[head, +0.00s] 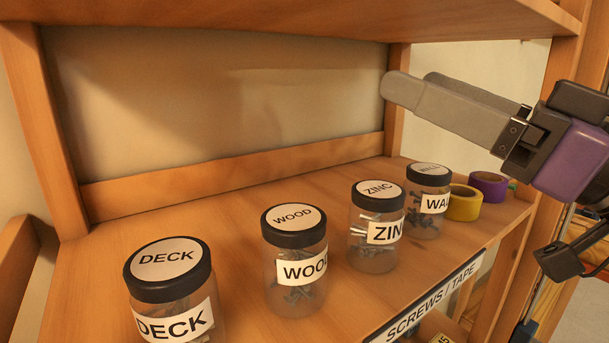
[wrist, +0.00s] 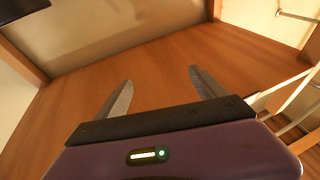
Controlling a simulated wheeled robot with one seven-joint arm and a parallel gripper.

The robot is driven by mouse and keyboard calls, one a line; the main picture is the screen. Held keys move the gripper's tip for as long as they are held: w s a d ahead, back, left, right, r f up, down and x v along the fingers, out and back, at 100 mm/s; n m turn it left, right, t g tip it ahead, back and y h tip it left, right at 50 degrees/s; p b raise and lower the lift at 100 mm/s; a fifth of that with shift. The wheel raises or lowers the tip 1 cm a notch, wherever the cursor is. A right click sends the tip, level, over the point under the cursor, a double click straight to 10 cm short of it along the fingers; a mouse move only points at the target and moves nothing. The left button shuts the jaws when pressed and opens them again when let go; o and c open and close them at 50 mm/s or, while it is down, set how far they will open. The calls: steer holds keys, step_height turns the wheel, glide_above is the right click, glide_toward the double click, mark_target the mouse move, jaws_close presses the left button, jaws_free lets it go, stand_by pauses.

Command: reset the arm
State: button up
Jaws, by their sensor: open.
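My gripper (head: 405,88) is in the upper right of the head view, above the right end of the shelf. Its two grey fingers point left toward the back panel. In the wrist view my gripper (wrist: 157,85) has its fingers spread apart with nothing between them. The wooden shelf board (head: 235,210) lies below it, and the wrist view shows bare wood (wrist: 150,75) beyond the fingertips. The gripper touches no jar in view.
Jars labelled DECK (head: 168,258), WOOD (head: 294,270), ZINC (head: 376,245) and WALL (head: 428,212) stand upright along the shelf. Yellow tape (head: 463,204) and purple tape (head: 488,186) lie right of them. An upper board (head: 300,15) and right post (head: 565,60) bound the bay.

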steer(key=w+d+f+m+t+h, duration=0.3)
steer(key=d+m+t+h, duration=0.1)
steer(key=d+m+t, duration=0.25)
steer(key=s+d+f+m+t+h, duration=0.1)
steer(key=s+d+f+m+h, duration=0.15)
steer(key=f+h, duration=0.35)
steer(key=s+d+f+m+t+h, duration=0.1)
steer(key=d+f+m+h, duration=0.25)
steer(key=f, duration=0.35)
steer(key=s+d+f+m+h, duration=0.1)
steer(key=d+f+m+h, duration=0.1)
steer(key=f+m+h, duration=0.4)
steer(key=s+a+f+n+g+y, duration=0.1)
steer(key=s+a+f+n+g, duration=0.1)
steer(key=s+f, duration=0.7)
steer(key=s+a+f+n+g+y, duration=0.1)
steer(key=s+a+f+n+g, duration=0.1)
steer(key=s+f, duration=0.7)
steer(key=s+a+f+n+g+y, duration=0.1)
steer(key=s+f+n+g, duration=0.3)
steer(key=s+f, duration=0.5)
steer(key=shift+s+a+f+n+b, duration=0.25)
steer(key=shift+s+a+n+b, duration=0.2)
steer(key=shift+s+a, duration=0.65)
